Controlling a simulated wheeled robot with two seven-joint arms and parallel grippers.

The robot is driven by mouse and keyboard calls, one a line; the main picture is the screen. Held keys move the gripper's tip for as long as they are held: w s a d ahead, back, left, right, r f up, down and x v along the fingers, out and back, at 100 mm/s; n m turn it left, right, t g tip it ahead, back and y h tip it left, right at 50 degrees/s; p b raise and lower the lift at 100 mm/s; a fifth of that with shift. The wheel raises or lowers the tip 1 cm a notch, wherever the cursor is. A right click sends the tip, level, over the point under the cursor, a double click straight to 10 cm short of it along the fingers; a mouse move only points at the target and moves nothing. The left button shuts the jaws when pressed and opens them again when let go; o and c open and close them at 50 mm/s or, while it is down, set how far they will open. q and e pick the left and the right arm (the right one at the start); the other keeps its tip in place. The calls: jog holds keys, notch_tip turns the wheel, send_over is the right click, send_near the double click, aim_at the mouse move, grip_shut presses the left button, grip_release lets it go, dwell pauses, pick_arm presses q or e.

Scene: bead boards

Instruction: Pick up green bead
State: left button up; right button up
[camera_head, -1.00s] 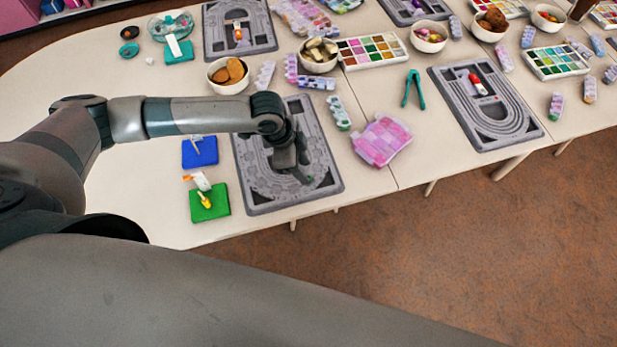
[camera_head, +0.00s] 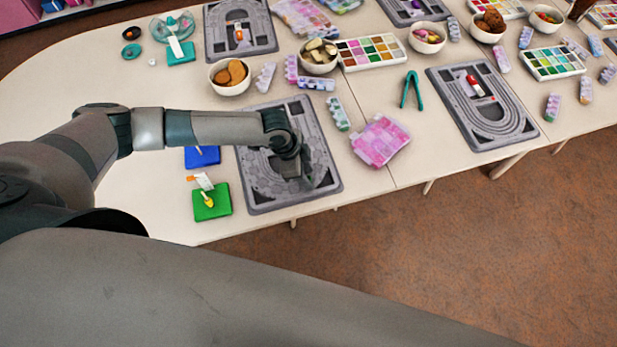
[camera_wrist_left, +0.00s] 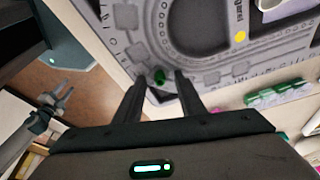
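The green bead (camera_wrist_left: 159,76) lies on the grey bead board (camera_wrist_left: 205,72) in the left wrist view, near the board's edge. My left gripper (camera_wrist_left: 160,84) is open, with its two dark fingers on either side of the bead in that picture. I cannot tell whether they touch it or how high they are above it. In the head view my left gripper (camera_head: 303,182) is over the near part of the grey bead board (camera_head: 262,198); the bead cannot be made out there. A grey pronged part, possibly my right gripper, shows at the left of the wrist view.
A yellow bead (camera_wrist_left: 240,37) lies on the same board. A green mat (camera_head: 212,204) and a blue mat (camera_head: 203,157) are left of the board. A pink bead case (camera_head: 381,141), teal tweezers (camera_head: 411,90) and a bowl (camera_head: 229,88) stand around it. The table's front edge is close.

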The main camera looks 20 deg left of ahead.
pick_arm(q)
grip_shut()
dwell(0.5)
jog(key=shift+r, duration=0.15)
jog(key=shift+r+b, duration=0.4)
jog(key=shift+r, duration=0.05)
notch_tip(320, 180, up, 2)
jog(key=shift+r+b, duration=0.1)
jog(key=shift+b, duration=0.5)
jog(key=s+d+r+b, duration=0.3)
jog(key=s+d+r, duration=0.2)
jog(key=d, duration=0.5)
notch_tip(320, 180, up, 3)
jog(key=shift+d+f+b, duration=0.15)
jog(key=shift+d+b, duration=0.1)
jog(key=shift+b, duration=0.05)
